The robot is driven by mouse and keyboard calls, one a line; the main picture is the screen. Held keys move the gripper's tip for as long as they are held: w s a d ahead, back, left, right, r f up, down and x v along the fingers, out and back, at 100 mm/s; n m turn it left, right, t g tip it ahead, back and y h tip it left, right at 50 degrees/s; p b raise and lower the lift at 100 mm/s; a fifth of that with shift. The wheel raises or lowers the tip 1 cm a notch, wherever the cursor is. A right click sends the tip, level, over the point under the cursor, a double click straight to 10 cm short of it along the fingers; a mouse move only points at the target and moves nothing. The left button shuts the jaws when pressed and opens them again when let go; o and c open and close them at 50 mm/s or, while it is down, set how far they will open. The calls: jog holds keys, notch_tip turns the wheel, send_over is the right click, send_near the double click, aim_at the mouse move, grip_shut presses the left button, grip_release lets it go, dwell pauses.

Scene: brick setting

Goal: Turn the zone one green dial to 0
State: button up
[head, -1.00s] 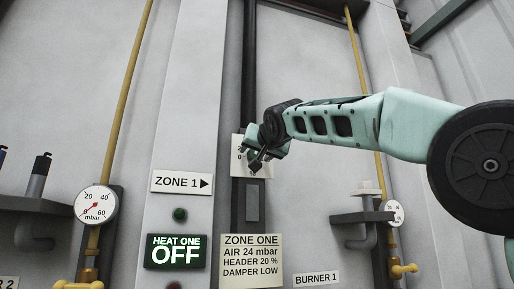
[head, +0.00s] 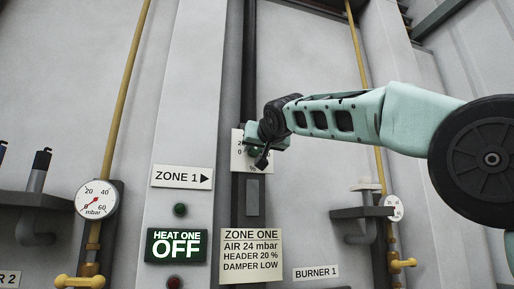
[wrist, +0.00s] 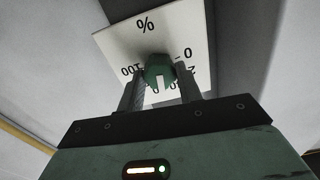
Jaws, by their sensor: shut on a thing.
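The green dial (wrist: 158,68) sits on a white scale plate (wrist: 120,45) marked %, 0 and 100, which appears upside down in the wrist view. Its white pointer line points down in that view, between my fingers and away from the 0 at the right. My gripper (wrist: 160,80) is shut on the dial, one finger on each side. In the head view my gripper (head: 263,155) covers much of the plate (head: 237,163), and only a little of the dial shows. Part of the scale is hidden behind the fingers.
Below the plate is a dark grey strip with a box (head: 253,196). A ZONE ONE card (head: 251,257) reads header 20 %. A HEAT ONE OFF sign (head: 176,247), a green lamp (head: 180,210) and a pressure gauge (head: 96,201) are to the left. A shelf (head: 362,212) juts out at right.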

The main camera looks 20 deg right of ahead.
jog(key=shift+n+p, duration=2.45)
jog(key=shift+n, duration=8.45)
jog(key=shift+f, duration=0.1)
jog(key=o, duration=1)
jog(key=s+b, duration=0.5)
jog(key=s, duration=1.2)
jog(key=shift+s+b, duration=0.25)
jog(key=shift+b, duration=0.05)
